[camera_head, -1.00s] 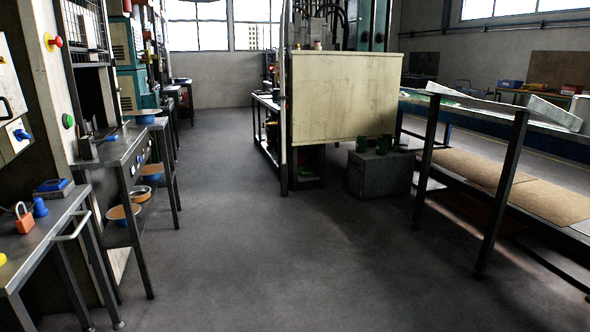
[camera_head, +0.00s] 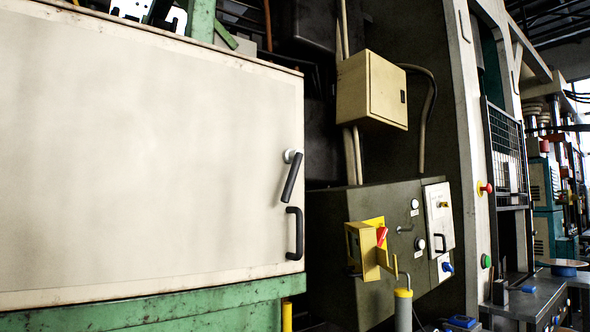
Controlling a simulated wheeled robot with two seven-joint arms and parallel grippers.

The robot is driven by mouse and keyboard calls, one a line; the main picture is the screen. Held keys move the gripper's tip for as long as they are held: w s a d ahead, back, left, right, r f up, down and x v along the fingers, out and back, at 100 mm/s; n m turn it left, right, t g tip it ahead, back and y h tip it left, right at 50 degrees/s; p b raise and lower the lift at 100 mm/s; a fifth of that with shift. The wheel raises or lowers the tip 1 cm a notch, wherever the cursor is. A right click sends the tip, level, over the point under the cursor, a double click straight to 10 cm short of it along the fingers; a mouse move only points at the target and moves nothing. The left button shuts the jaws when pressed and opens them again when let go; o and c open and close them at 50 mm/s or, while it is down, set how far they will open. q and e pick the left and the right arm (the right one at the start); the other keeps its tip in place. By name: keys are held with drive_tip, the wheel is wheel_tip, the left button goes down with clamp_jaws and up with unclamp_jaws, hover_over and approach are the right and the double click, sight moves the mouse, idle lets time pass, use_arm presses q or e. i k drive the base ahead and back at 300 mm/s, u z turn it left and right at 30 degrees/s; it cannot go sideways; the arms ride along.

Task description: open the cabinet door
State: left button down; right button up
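A large cream door or panel (camera_head: 150,150) in a green frame fills the left of the head view and looks closed. Near its right edge are a tilted black lever (camera_head: 291,177) and an upright black pull handle (camera_head: 294,233) below it. A small beige wall cabinet (camera_head: 372,89) hangs right of it, with its door shut and a dark latch. A small pale panel door (camera_head: 439,220) with a black handle sits on a dark control cabinet (camera_head: 385,250). I cannot tell which door the task means. Neither of my grippers is in view.
A yellow switch box (camera_head: 362,250) with a red part stands before the control cabinet. A yellow-topped post (camera_head: 403,296) rises at the bottom. Red (camera_head: 485,188) and green (camera_head: 486,261) buttons are on a pillar at right. A metal bench (camera_head: 525,300) is at lower right.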

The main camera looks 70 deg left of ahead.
sight(134, 161)
drive_tip(key=u, duration=3)
drive_tip(key=k, duration=0.15)
drive_tip(key=u, duration=0.1)
drive_tip(key=i, duration=1.05)
drive_tip(key=z, duration=0.8)
